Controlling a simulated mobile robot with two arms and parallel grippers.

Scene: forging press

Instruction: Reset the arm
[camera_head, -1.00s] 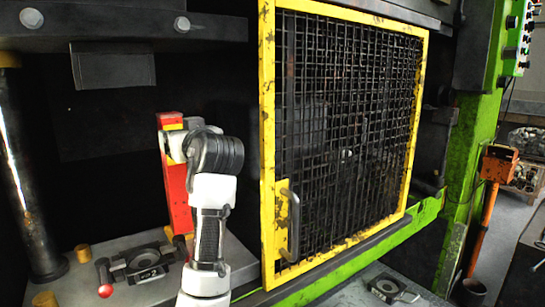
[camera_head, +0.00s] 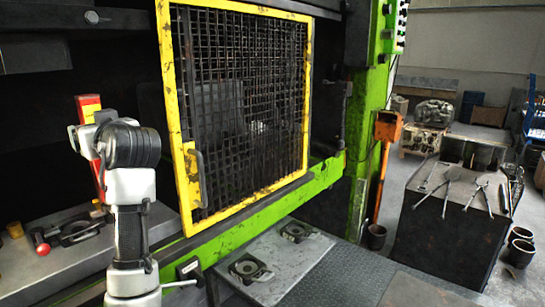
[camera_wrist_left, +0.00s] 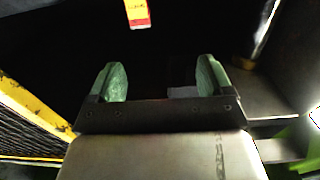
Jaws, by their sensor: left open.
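My left arm rises at the left of the head view, in front of the press opening; its gripper is hidden there behind the wrist. In the left wrist view my left gripper (camera_wrist_left: 160,85) is open, with two green finger pads apart and nothing between them. A red and yellow block (camera_wrist_left: 137,13) shows beyond the fingers at the top; a red and yellow upright part (camera_head: 91,110) also shows behind my wrist in the head view. I cannot tell if they touch. My right gripper is not in view.
A yellow-framed mesh gate (camera_head: 235,110) stands right of my arm. A grey ledge with a clamp fixture (camera_head: 82,230) lies at left. A dark table with tongs (camera_head: 450,225) and an orange post (camera_head: 384,165) stand at right, with grey floor between.

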